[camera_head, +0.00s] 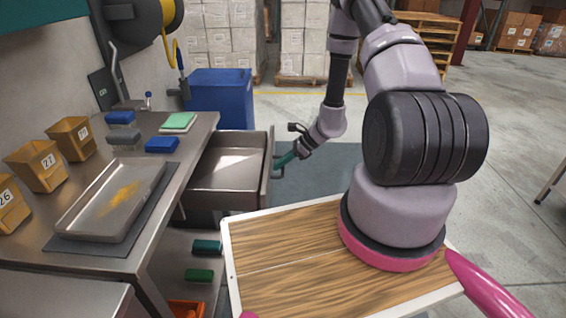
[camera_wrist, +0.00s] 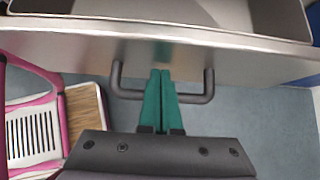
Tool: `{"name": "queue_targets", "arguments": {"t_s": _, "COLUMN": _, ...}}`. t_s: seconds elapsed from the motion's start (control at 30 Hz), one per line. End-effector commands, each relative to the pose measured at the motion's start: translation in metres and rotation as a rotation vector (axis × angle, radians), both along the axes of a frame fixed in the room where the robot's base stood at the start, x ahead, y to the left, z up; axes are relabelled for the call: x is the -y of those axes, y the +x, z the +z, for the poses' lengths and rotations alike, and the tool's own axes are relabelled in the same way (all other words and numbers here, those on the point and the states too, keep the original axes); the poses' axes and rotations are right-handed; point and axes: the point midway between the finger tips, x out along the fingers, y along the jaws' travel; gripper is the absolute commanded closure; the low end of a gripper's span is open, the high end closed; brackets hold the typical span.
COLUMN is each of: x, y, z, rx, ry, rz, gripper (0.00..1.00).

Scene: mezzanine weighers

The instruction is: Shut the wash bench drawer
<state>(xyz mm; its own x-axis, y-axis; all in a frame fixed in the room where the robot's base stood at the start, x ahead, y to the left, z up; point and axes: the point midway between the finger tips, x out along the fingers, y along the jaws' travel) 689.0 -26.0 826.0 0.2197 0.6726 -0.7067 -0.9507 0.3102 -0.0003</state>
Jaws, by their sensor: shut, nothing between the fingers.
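The wash bench drawer (camera_head: 230,172) is pulled out from the right side of the steel wash bench (camera_head: 150,150), and its inside looks empty. Its front panel (camera_wrist: 215,58) with a dark bar handle (camera_wrist: 210,88) fills the upper part of the wrist view. My gripper (camera_wrist: 162,75) has its green fingers pressed together with nothing between them. The fingertips are at the middle of the handle, close to the drawer front; I cannot tell whether they touch it. In the head view my gripper (camera_head: 283,162) is at the outer side of the drawer front.
A metal tray (camera_head: 75,222) with yellow powder, numbered tan bins (camera_head: 40,165) and brushes (camera_head: 162,145) are on the bench. A blue bin (camera_head: 220,98) stands behind the drawer. Green blocks (camera_head: 200,275) lie below it. Open floor (camera_head: 330,165) lies to the drawer's right.

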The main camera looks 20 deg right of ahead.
Motion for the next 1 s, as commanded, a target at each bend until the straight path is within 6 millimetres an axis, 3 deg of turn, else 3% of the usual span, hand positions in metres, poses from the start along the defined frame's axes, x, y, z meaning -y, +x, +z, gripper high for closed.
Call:
{"name": "queue_targets", "arguments": {"t_s": 0.27, "x": -0.002, "y": 0.001, "z": 0.000, "rx": 0.000, "ry": 0.000, "rz": 0.001, "gripper": 1.00}}
{"name": "queue_targets", "arguments": {"t_s": 0.47, "x": -0.026, "y": 0.008, "z": 0.000, "rx": 0.001, "ry": 0.001, "rz": 0.005, "gripper": 1.00}}
{"name": "queue_targets", "arguments": {"t_s": 1.0, "x": -0.175, "y": 0.055, "z": 0.000, "rx": 0.002, "ry": 0.001, "rz": 0.007, "gripper": 1.00}}
